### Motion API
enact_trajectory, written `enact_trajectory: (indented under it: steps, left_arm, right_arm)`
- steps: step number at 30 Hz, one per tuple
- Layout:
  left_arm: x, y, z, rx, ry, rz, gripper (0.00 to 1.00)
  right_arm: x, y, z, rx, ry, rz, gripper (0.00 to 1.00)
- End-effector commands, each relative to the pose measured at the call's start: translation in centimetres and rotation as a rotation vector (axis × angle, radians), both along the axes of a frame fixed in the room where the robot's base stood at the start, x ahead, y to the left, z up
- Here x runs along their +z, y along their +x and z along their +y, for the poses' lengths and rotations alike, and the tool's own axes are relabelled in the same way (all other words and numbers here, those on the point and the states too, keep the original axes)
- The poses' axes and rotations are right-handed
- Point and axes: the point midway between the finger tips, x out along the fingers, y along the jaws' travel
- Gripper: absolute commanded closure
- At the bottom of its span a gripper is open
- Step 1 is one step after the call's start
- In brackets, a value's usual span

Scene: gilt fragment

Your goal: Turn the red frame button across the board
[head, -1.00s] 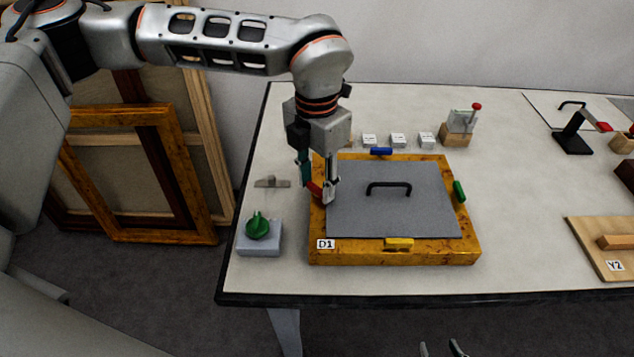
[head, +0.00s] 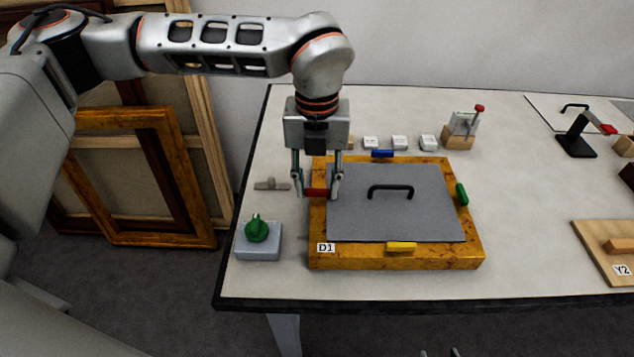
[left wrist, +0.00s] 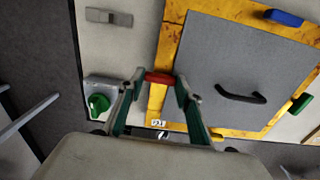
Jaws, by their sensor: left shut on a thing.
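The gilt frame D1 (head: 398,262) lies flat on the table with a grey board (head: 400,218) in it. The red button (head: 316,192) sits on the frame's left bar, lying crosswise to that bar, its right end close to the board's edge. My left gripper (head: 317,195) points down and is shut on the red button, one finger at each end. The left wrist view shows the red button (left wrist: 160,77) between the fingertips. My right gripper (head: 439,354) shows only as two separated fingertips at the bottom edge.
Blue (head: 382,153), green (head: 462,194) and yellow (head: 401,247) buttons sit on the other bars. A black handle (head: 390,190) rises from the board. A green knob (head: 256,229) on a grey box stands left of the frame. The table front is clear.

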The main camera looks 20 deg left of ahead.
Motion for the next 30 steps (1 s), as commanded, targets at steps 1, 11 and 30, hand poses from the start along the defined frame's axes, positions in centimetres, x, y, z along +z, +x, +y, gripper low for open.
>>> enact_trajectory:
  steps: [1,11,30]
  left_arm:
    - [0.01,0.0,0.01,0.011,0.0,0.0,0.87]
    - [0.03,-0.01,0.02,0.039,0.0,0.0,0.87]
    - [0.06,0.02,0.01,0.038,0.0,0.0,0.49]
  right_arm:
    - [0.01,0.02,-0.02,0.001,-0.001,0.0,0.6]
    - [-0.01,0.06,-0.08,0.0,-0.001,0.0,0.6]
    - [-0.21,0.09,-0.23,0.0,-0.006,0.001,0.6]
